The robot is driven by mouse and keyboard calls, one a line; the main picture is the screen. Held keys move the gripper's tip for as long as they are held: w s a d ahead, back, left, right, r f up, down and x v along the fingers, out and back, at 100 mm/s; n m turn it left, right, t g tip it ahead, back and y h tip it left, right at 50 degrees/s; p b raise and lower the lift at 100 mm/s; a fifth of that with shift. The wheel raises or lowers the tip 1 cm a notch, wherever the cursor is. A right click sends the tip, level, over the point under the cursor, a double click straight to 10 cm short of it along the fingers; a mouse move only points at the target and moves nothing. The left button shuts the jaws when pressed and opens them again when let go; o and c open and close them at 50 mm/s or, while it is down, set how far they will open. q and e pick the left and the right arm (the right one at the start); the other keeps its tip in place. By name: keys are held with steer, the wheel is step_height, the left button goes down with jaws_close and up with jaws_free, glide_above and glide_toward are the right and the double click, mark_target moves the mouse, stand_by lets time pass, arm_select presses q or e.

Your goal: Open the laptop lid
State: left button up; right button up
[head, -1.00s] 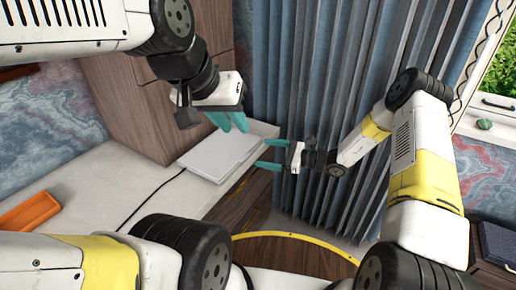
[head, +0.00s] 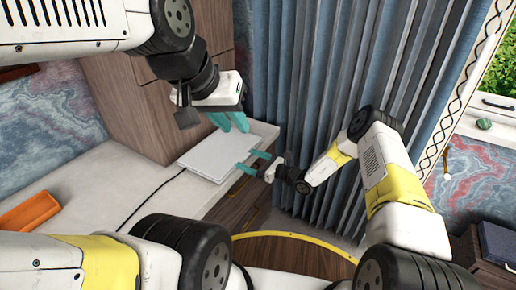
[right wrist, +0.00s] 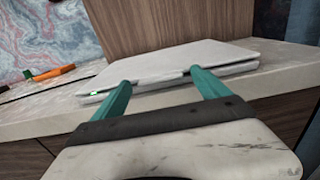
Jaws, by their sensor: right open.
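The laptop (head: 212,158) is light grey and lies shut on the desk near its right end. In the right wrist view, the laptop (right wrist: 165,65) shows its near edge, with a thin seam between lid and base. My right gripper (head: 248,161) is open and empty at the laptop's right edge. In the right wrist view its two teal fingers (right wrist: 158,88) reach to the front edge; I cannot tell whether they touch it. My left gripper (head: 230,122) hangs above the laptop's back part, its teal fingers pointing down; they look slightly apart.
A black cable (head: 150,200) runs from the laptop across the pale desktop (head: 105,180). An orange tray (head: 28,211) lies at the far left. A wooden cabinet (head: 125,105) stands behind the laptop. Blue-grey curtains (head: 310,90) hang to the right.

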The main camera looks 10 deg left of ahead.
steer(key=shift+c, duration=0.4)
jaws_close()
steer(key=shift+r, duration=0.15)
